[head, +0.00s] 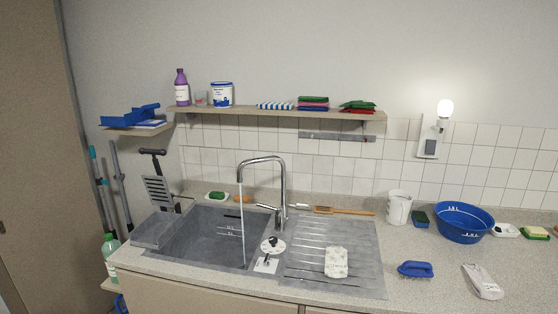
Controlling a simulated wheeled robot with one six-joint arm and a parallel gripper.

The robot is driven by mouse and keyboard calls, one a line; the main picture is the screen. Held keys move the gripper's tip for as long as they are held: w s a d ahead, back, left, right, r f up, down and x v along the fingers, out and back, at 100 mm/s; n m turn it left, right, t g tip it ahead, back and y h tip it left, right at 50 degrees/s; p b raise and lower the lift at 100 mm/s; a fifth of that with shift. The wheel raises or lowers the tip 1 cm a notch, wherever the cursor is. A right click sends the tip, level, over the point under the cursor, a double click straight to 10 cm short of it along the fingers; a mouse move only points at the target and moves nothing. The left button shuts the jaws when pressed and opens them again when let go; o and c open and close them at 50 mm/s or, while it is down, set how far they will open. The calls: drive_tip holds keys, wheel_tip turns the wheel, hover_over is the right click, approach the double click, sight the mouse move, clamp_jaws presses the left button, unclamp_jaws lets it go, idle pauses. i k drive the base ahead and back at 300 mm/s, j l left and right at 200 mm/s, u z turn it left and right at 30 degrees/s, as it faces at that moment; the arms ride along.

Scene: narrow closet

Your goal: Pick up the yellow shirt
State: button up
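I see no yellow shirt in the head view. My gripper is not in view.
A sink (205,235) with a tall tap (282,185) fills the counter's middle, beside a ribbed drainer (310,258). A blue bowl (464,223), white jug (398,208) and blue brush (415,269) stand right. A lit lamp (445,109) is on the wall.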

sight(336, 259)
drive_tip(key=i+j+z, duration=0.4)
drive_tip(key=i+j, duration=0.6)
drive_tip(key=i, duration=0.15)
